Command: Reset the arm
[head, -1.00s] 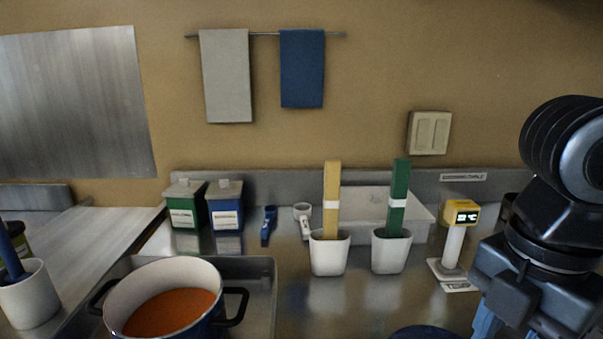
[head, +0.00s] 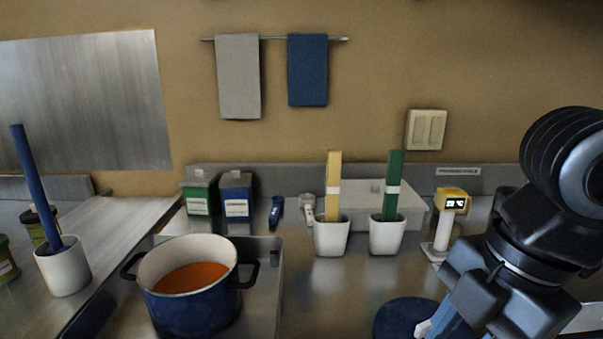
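My gripper (head: 440,325) is at the lower right of the head view, on the end of my dark arm. It points down and left, and the bottom edge of the picture cuts it off. A pale tip shows over a dark blue round thing (head: 395,318) on the counter. Whether they touch, and whether the fingers are open or hold anything, I cannot tell.
A blue pot (head: 195,309) of orange liquid stands at left centre. Two white cups (head: 331,239) (head: 387,236) hold yellow and green sticks. A yellow-topped display stand (head: 442,235) is close to my arm. Green (head: 201,200) and blue (head: 237,208) boxes stand behind.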

